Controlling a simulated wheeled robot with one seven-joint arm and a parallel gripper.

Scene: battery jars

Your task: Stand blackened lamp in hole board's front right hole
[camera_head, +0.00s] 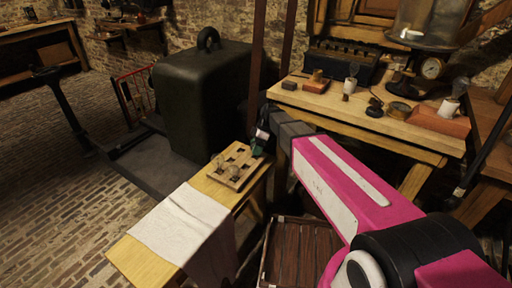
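The hole board (243,154) is a small pale wooden block with dark holes, lying at the far end of a narrow wooden bench. One or two small clear glass lamps (233,170) appear to stand in it, near its front and left side. My gripper (258,150) is at the right edge of the board, low and close above it. It is small and dark here, and my arm partly covers it. Whether it holds anything is not clear. I cannot make out a blackened lamp for certain.
A white cloth (182,220) drapes over the bench (143,262). A big dark green tank (205,100) stands behind. The workbench (375,118) at right holds a lamp (351,82), another bulb (453,98) and instruments. A slatted wooden crate (298,250) lies below my arm.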

